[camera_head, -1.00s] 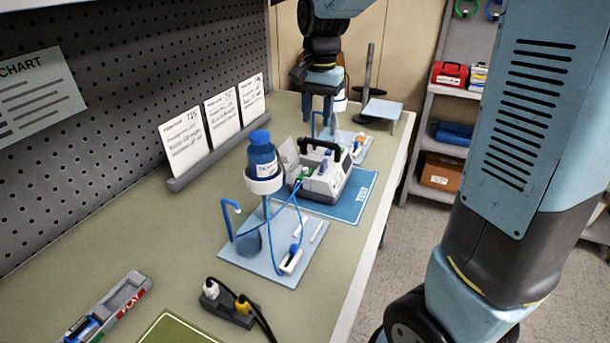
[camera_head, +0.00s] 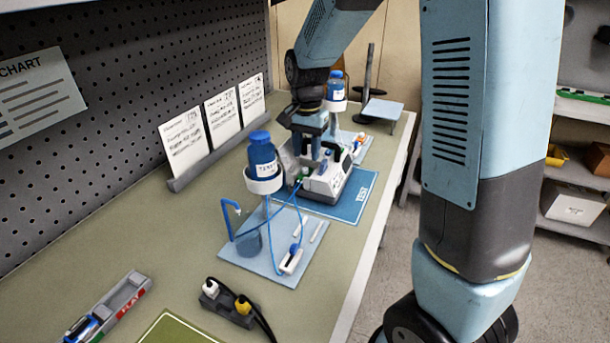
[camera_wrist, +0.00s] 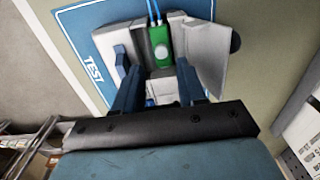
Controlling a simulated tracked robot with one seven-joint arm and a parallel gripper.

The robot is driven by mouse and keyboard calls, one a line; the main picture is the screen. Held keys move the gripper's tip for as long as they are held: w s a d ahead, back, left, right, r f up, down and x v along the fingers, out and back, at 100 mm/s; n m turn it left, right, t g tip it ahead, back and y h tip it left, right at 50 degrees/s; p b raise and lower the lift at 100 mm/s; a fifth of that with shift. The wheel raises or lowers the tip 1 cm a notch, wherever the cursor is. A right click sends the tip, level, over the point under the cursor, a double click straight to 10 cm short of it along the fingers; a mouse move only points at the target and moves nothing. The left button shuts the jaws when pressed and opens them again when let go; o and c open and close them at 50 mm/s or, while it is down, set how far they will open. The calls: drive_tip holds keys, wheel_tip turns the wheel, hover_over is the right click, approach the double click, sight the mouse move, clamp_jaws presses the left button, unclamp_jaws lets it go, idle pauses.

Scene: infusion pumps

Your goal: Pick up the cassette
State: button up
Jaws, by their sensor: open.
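The green cassette (camera_wrist: 160,44) sits in the slot of the white pump (camera_head: 322,184), with blue tubing at its far end in the wrist view. The pump stands on a blue mat marked TEST (camera_head: 350,205). Its white door (camera_wrist: 212,52) stands open at the right in the wrist view. A small green part of the cassette (camera_head: 305,171) shows in the head view. My gripper (camera_wrist: 160,88) is open above the pump, its blue fingers on either side of the slot, close to the cassette's near end. I cannot tell whether they touch anything.
A blue bottle (camera_head: 262,155) in a holder stands on a pale tray (camera_head: 240,255) before the pump, its blue tubing running to the pump. Another bottle (camera_head: 336,84) stands behind. A power strip (camera_head: 228,308) and a marker holder (camera_head: 125,298) lie in front.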

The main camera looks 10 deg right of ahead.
sight(305, 169)
drive_tip(key=shift+s+a+f, duration=0.1)
drive_tip(key=shift+f, duration=1.2)
drive_tip(key=shift+a+f, duration=0.1)
drive_tip(key=shift+f, duration=1.15)
drive_tip(key=shift+c, duration=0.3)
clamp_jaws()
